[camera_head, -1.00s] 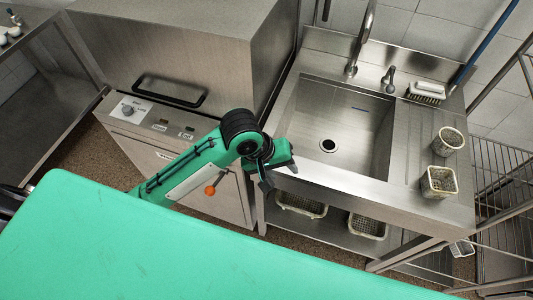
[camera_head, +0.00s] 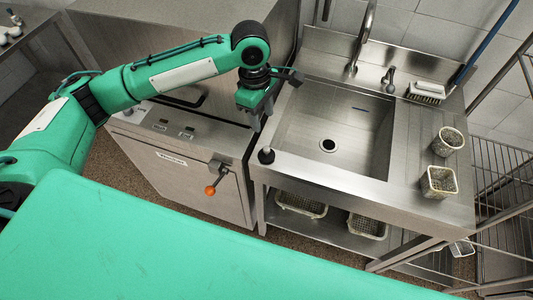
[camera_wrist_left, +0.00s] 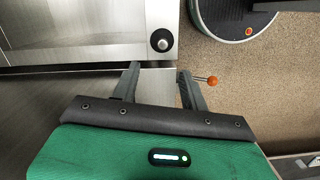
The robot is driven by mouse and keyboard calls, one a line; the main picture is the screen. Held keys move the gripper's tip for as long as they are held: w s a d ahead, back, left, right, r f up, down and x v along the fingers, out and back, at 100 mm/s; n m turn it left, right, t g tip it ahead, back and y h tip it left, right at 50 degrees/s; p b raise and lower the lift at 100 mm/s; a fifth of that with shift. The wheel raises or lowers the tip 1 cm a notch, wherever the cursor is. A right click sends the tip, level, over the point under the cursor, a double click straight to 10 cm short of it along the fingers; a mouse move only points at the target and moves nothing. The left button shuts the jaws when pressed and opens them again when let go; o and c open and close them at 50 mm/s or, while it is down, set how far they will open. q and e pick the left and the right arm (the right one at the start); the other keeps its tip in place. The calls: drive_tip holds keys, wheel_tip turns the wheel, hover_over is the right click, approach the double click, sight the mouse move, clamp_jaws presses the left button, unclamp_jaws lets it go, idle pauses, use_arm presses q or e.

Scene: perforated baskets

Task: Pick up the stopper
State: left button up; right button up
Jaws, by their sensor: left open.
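The stopper (camera_head: 266,155) is a small dark knob standing on the front left corner of the steel sink counter. It also shows in the left wrist view (camera_wrist_left: 162,41), just beyond the fingertips. My left gripper (camera_head: 257,126) is above and slightly behind the stopper in the head view, apart from it. Its two fingers (camera_wrist_left: 158,72) are spread and empty in the wrist view. My right gripper is not in view.
The sink basin (camera_head: 350,115) lies right of the stopper. Perforated baskets (camera_head: 439,182) stand on the counter's right side, and others are on the shelf below. A steel machine with an orange-knobbed lever (camera_head: 210,190) stands to the left.

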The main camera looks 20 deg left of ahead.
use_arm(q)
hover_over(267, 148)
drive_tip(key=f, duration=0.8)
drive_tip(key=shift+w+a+p, duration=0.25)
drive_tip(key=shift+a+p, duration=0.05)
drive_tip(key=shift+p, duration=0.05)
drive_tip(key=f, duration=0.1)
drive_tip(key=f+p, duration=0.1)
drive_tip(key=f, duration=0.2)
drive_tip(key=shift+s+d+f, duration=0.2)
drive_tip(key=shift+s+f, duration=0.1)
drive_tip(key=shift+f, duration=0.35)
clamp_jaws()
drive_tip(key=shift+r, duration=0.1)
